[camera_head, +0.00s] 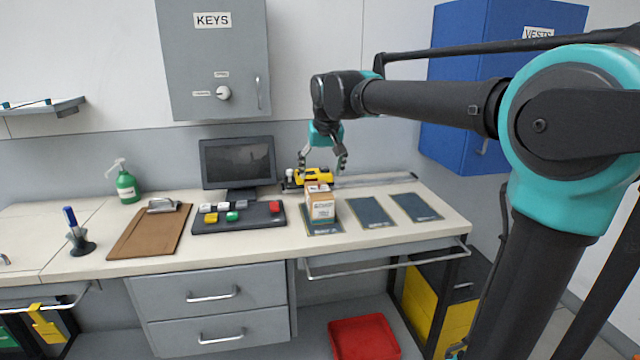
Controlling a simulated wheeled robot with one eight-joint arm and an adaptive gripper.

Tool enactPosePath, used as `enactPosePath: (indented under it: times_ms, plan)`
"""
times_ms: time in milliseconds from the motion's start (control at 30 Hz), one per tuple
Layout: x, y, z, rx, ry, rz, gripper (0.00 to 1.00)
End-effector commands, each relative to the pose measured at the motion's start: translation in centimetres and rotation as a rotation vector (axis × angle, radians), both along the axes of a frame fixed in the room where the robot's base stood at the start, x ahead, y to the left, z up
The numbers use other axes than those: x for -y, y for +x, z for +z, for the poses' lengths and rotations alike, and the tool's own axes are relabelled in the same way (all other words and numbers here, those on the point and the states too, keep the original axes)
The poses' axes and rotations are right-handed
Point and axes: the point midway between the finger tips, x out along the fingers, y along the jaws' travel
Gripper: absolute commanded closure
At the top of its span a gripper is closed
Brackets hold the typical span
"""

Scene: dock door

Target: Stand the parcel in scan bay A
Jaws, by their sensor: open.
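The parcel (321,208), a small brown box with a white label, stands upright on the leftmost of three dark mats on the bench. That left mat (326,231) shows around the parcel's base. The middle mat (371,212) and the right mat (415,207) are bare. The small lettering on the mats is too small to read, so I cannot tell which is bay A. My gripper (322,166) points down above the parcel, its fingers apart and empty. It appears clear of the parcel's top.
A yellow device (313,176) sits behind the parcel. A button panel (240,217) and a monitor (238,163) stand to the left, with a clipboard (150,231) beyond. A blue cabinet (470,120) hangs at right. A red bin (364,338) is on the floor.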

Motion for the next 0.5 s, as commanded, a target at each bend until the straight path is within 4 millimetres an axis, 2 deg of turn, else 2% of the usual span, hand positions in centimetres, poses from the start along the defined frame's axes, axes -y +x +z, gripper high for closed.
enactPosePath:
  times_ms: [200,500]
  plan:
    - [0.3,-0.9,2.3,0.000,0.000,0.000,0.21]
    - [0.3,-1.1,2.7,0.000,0.000,0.000,0.21]
